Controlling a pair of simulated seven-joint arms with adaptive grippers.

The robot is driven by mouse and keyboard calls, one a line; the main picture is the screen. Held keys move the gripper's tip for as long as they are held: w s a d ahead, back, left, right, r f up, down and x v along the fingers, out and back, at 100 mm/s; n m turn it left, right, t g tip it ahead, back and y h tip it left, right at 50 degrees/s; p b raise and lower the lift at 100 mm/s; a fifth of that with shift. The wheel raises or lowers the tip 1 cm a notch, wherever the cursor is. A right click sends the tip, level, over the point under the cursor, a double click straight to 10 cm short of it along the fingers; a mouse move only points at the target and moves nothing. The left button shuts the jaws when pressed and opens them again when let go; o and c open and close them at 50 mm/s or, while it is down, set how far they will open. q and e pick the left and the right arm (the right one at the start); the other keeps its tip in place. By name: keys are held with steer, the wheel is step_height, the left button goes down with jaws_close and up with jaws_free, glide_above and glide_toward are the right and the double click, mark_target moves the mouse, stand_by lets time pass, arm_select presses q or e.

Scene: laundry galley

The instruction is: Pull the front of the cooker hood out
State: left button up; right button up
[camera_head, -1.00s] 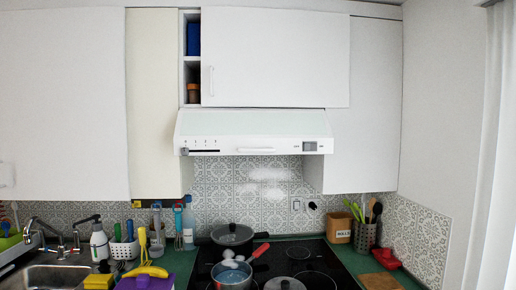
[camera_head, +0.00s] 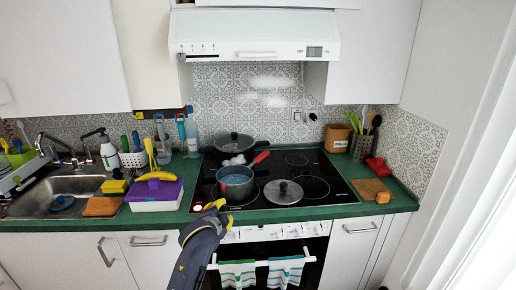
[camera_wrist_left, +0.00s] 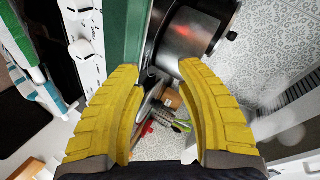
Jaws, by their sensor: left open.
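The white cooker hood (camera_head: 254,33) is mounted below the wall cupboards at the top of the head view. Its front has a handle (camera_head: 256,54) in the middle, small controls at the left and a display at the right. My left gripper (camera_head: 215,208), dark with yellow fingers, is well below the hood, at the front edge of the cooktop. In the left wrist view its two yellow fingers (camera_wrist_left: 165,85) are apart with nothing held between them. My right gripper is not in view.
A blue-filled pot (camera_head: 235,183) with a red handle, a lidded pan (camera_head: 233,143) and a lid (camera_head: 283,192) stand on the black cooktop (camera_head: 318,187). A purple-lidded box (camera_head: 155,193) stands left of it. Towels (camera_head: 285,272) hang below. Space directly under the hood is clear.

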arm_select(q)
steer(key=w+d+r+m+t+h, duration=0.1)
steer(key=w+d+r+m+t, duration=0.1)
steer(key=r, duration=1.1)
steer(key=w+d+r+m+t+h, duration=0.1)
steer(key=w+d+r+m, duration=0.15)
steer(key=r, duration=0.95)
steer(key=m+t+h, duration=0.2)
steer(key=m+t, duration=0.1)
steer(key=m, duration=0.1)
glide_toward(257, 56)
steer(key=x, duration=1.1)
steer(key=shift+s, duration=0.1)
jaws_close()
steer(key=shift+s, duration=0.1)
